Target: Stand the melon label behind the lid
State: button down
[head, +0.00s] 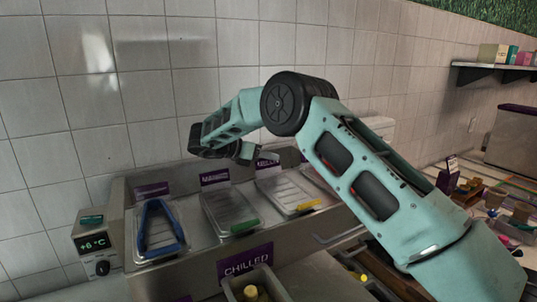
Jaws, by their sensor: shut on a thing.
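My gripper (246,154) is above the back of the chilled counter, small and partly hidden by my wrist. It is shut on a small purple-and-white label (268,161), taken as the melon label; its print is too small to read. The label is just behind the clear lid with the yellow handle (289,193); whether its foot touches the counter cannot be told. Other clear lids have a blue handle (160,229), a green handle (231,211) and, partly behind my arm, a red handle (322,181).
Purple labels stand behind the blue-handled (152,190) and green-handled (214,179) lids. A temperature box (95,243) is at the left, a CHILLED sign (246,262) in front. A tiled wall closes the back. My arm crosses the right side; a cluttered table lies beyond.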

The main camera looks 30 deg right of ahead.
jog(key=shift+f+b, duration=0.5)
jog(key=shift+b, duration=0.4)
jog(key=c, duration=1.5)
grip_release()
jog(key=shift+r, duration=0.1)
